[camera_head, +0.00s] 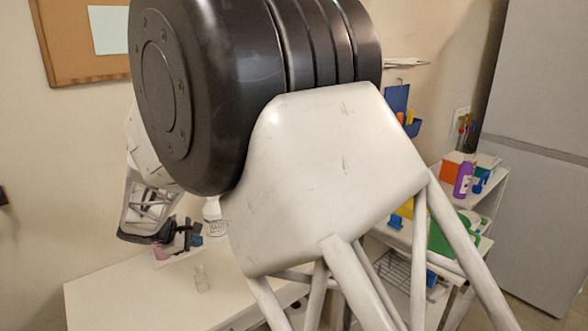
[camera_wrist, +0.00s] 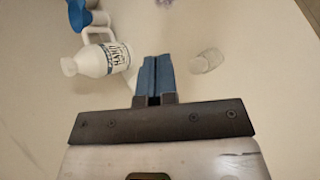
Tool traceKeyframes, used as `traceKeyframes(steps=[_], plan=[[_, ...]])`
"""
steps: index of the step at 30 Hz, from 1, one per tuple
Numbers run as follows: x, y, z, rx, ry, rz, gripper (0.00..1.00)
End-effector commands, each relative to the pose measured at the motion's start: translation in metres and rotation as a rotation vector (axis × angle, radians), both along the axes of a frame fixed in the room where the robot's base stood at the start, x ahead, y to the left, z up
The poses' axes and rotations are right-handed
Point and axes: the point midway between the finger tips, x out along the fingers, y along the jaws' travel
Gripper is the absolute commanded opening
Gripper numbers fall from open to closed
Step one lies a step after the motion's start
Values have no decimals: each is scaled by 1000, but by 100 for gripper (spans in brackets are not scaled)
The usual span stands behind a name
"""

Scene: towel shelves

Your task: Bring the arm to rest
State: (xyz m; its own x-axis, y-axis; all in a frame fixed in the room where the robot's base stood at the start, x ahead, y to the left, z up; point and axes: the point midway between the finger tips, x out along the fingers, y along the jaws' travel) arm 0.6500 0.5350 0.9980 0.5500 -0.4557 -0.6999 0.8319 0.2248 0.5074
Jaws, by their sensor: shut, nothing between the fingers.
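My gripper (camera_wrist: 155,82) shows in the wrist view with its two blue fingers together and nothing between them. In the head view my gripper (camera_head: 192,237) is small and dark, at the left, above the white table. My large black joint and white arm link fill the middle of the head view and hide much of the table and the shelves behind. My arm is bent, with its wrist out at the left.
A white labelled bottle (camera_wrist: 104,60) and a small clear bottle (camera_wrist: 207,61) stand near the gripper. The white table (camera_head: 130,290) has free room at its left. A shelf unit with a purple bottle (camera_head: 463,180) and a grey cabinet (camera_head: 545,150) are at the right.

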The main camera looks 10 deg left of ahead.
Motion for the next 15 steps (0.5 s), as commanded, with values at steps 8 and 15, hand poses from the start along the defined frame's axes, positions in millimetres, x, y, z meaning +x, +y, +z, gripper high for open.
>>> traceKeyframes(steps=[8,15], plan=[[4,-55,27,61,10,-101,0],[-3,-139,63,160,23,-262,0]])
